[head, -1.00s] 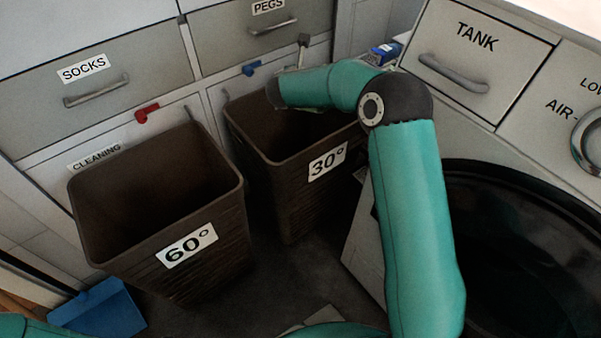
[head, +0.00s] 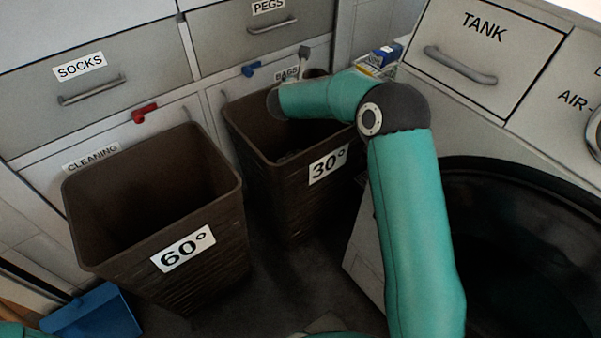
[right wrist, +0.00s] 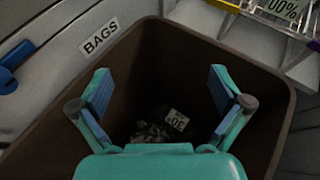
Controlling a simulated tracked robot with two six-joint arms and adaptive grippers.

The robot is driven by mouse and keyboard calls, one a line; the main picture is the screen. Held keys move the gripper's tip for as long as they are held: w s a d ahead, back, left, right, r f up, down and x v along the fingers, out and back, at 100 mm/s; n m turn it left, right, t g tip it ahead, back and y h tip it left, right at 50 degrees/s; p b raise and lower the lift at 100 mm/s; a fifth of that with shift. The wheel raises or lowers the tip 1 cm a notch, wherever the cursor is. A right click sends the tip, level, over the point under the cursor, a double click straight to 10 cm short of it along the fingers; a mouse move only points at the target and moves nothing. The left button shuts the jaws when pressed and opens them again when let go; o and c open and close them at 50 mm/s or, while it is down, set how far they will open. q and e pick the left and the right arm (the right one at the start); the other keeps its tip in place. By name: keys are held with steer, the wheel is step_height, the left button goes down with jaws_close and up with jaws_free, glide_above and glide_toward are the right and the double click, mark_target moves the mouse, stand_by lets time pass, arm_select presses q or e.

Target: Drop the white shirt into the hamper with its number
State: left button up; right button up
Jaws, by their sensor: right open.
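The 30° hamper (head: 300,190), a dark brown basket, stands at the centre of the head view; it also fills the right wrist view (right wrist: 268,95). A small crumpled greyish-white cloth (right wrist: 152,132) lies at its bottom, with a white tag (right wrist: 176,119) that looks like an upside-down 30. I take the cloth for the shirt. My right gripper (right wrist: 160,80) is open and empty over the hamper, apart from the cloth. In the head view its fingers are hidden behind my arm and the hamper. The 60° hamper (head: 210,275) stands left and looks empty. My left gripper is out of view.
Drawers marked SOCKS (head: 79,66) and PEGS (head: 268,7) rise behind the hampers. A washer with a TANK drawer (head: 485,45) stands right. A wire rack (right wrist: 262,20) sits beside the 30° hamper. A blue dustpan (head: 95,315) lies lower left.

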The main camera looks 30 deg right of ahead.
steer(key=v, duration=1.2)
steer(key=shift+w, duration=0.2)
